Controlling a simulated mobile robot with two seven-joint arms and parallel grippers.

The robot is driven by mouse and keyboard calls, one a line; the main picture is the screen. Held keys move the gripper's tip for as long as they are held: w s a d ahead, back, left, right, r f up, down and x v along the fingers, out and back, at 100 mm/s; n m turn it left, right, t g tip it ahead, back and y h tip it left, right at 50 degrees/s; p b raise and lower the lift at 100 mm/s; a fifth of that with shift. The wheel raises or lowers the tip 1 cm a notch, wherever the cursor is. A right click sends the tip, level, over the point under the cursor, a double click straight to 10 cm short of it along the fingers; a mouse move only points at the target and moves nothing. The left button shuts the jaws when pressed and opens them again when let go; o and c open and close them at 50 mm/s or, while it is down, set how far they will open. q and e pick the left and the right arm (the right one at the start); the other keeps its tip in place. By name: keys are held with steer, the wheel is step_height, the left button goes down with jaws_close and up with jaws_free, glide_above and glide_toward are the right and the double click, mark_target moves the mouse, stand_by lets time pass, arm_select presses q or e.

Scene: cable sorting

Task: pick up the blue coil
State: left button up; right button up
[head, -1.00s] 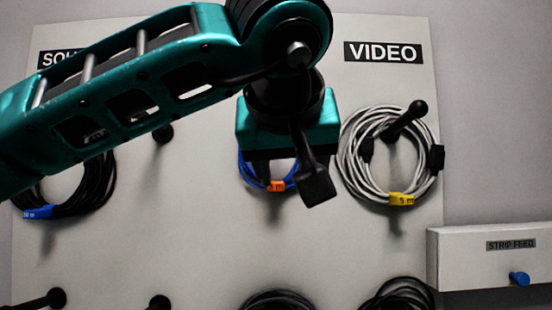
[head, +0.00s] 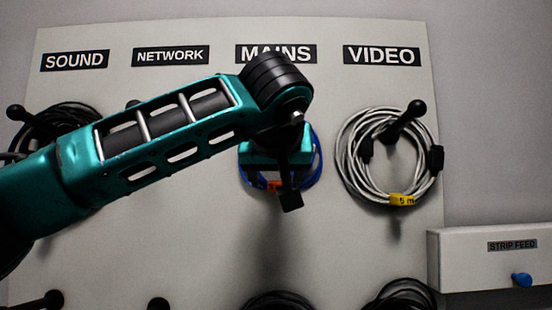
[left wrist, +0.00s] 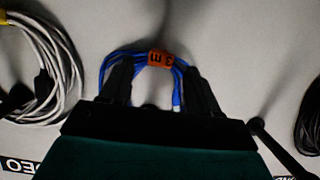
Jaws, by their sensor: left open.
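The blue coil (head: 318,163) hangs on the board under the MAINS sign, partly hidden behind my left gripper (head: 286,192). Its orange tag (head: 273,185) shows at its lower edge. In the left wrist view, the blue coil (left wrist: 127,57) appears upside down with its orange 3 m tag (left wrist: 160,58). The two fingers of my left gripper (left wrist: 157,75) are apart, one on each side of the coil, overlapping its sides in the picture. I cannot tell if they touch it. My right gripper is not in view.
A grey-white coil (head: 350,165) with a yellow 5 m tag hangs on a peg (head: 417,107) right of the blue coil. Black coils hang at the left (head: 60,115) and along the bottom (head: 400,292). A STRIP FEED box (head: 480,270) juts out at the lower right.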

arm_select(q)
steer(key=shift+x, duration=0.95)
jaws_close()
steer(key=shift+s, duration=0.1)
steer(key=r+p+v, duration=0.2)
steer(key=v, duration=1.4)
steer(key=shift+w+p, duration=0.3)
steer(key=shift+w, duration=0.15)
